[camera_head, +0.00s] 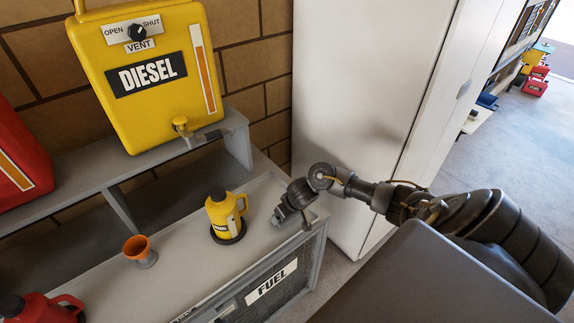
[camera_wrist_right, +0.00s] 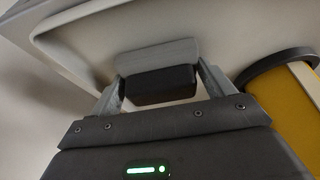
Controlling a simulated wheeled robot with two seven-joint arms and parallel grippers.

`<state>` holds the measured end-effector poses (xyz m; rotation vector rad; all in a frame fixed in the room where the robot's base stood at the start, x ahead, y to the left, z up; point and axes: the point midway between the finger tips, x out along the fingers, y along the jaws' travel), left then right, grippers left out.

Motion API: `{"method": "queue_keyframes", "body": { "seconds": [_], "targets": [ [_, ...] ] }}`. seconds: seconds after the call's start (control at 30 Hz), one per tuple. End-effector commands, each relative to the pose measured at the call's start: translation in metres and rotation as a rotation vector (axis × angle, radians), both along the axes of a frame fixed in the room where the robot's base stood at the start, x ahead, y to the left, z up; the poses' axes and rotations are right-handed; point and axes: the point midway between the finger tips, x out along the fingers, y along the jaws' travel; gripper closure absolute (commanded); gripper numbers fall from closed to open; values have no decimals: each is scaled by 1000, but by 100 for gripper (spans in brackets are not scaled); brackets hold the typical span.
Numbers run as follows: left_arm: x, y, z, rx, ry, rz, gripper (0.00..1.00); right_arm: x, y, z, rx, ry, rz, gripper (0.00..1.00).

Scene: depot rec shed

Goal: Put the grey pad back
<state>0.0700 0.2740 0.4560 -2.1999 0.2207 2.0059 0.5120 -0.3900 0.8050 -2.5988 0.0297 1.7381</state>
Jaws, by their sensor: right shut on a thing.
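My right gripper (camera_head: 280,218) is low over the grey bench top, near its right end. In the right wrist view my right gripper (camera_wrist_right: 160,84) is shut on a small block, with a finger on each side. The block has a light grey slab, the grey pad (camera_wrist_right: 157,53), and a dark part (camera_wrist_right: 160,88) between the fingers. In the head view the pad is too small to tell from the fingers. I cannot tell whether it touches the bench. My left gripper is not in view.
A yellow can (camera_head: 222,212) stands on a dark round base left of my right gripper. An orange funnel (camera_head: 138,248) and a red can (camera_head: 40,308) are farther left. A yellow DIESEL container (camera_head: 145,85) stands on a raised shelf (camera_head: 222,130). A white cabinet (camera_head: 365,90) is behind.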

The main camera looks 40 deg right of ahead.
Motion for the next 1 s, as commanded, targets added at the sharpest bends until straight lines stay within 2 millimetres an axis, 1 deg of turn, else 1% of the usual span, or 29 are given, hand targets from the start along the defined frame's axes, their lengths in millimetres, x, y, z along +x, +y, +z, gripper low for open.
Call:
{"method": "queue_keyframes", "body": {
  "seconds": [0.13,0.17,0.27,0.3,0.5,0.63,0.77,1.0],
  "targets": [
    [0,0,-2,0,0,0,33,0,0,-4,0,0,-1,40],
    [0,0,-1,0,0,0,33,0,0,-3,0,0,0,15],
    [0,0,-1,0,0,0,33,0,0,-3,0,0,0,2],
    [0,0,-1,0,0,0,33,0,0,-3,0,0,0,0],
    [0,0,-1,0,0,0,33,0,0,-2,0,0,0,0],
    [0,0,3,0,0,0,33,-2,0,7,0,-1,1,0],
    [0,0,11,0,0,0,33,-10,0,30,-2,-4,2,0],
    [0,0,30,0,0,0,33,-30,0,78,-2,-3,2,0]
  ]
}}
